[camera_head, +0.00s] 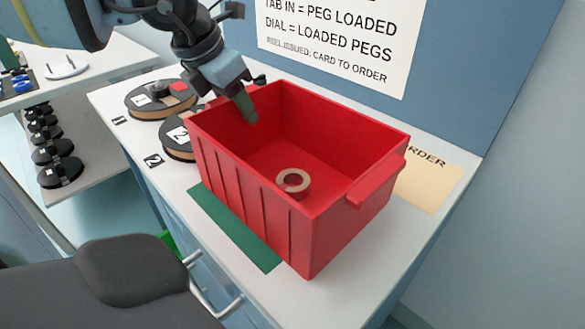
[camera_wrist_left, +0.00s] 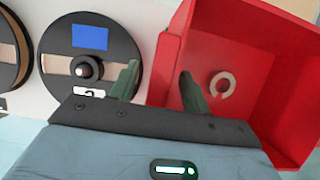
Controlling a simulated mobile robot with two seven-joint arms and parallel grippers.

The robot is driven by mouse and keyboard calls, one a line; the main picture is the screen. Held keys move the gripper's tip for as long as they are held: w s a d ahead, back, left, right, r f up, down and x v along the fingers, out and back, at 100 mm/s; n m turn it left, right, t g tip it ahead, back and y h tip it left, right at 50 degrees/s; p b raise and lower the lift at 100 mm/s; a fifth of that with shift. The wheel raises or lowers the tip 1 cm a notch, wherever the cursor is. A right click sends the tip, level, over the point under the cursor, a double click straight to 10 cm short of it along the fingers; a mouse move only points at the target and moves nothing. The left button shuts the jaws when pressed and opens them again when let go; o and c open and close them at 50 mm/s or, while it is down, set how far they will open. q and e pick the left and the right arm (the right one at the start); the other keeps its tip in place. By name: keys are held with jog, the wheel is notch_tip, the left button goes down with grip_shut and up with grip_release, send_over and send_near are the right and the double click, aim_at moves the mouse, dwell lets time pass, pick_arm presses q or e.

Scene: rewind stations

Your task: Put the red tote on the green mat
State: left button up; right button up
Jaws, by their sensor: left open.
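The red tote (camera_head: 250,215) stands upright on the white bench, over the green mat (camera_head: 235,230). A strip of the mat shows along its left side; the rest is hidden beneath. A tan ring (camera_head: 292,182) lies on the tote's floor. My left gripper (camera_head: 246,106) is at the tote's left end, with a finger reaching inside the rim. In the left wrist view, the open fingers of my left gripper (camera_wrist_left: 158,82) are on either side of the red tote's wall (camera_wrist_left: 168,55). Whether they touch it I cannot tell. My right gripper is not in view.
Reels (camera_head: 160,98) lie on the bench beside the tote's left end, close to my left gripper. A tan card (camera_head: 430,185) lies at the right. A blue panel (camera_head: 450,80) with a white sign rises behind. Bare bench shows in front of the tote.

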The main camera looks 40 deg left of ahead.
pick_arm(q)
grip_shut()
jog(key=shift+r, duration=0.1)
dwell(0.3)
notch_tip(320, 180, up, 10)
jog(key=shift+p, duration=0.55)
dwell(0.4)
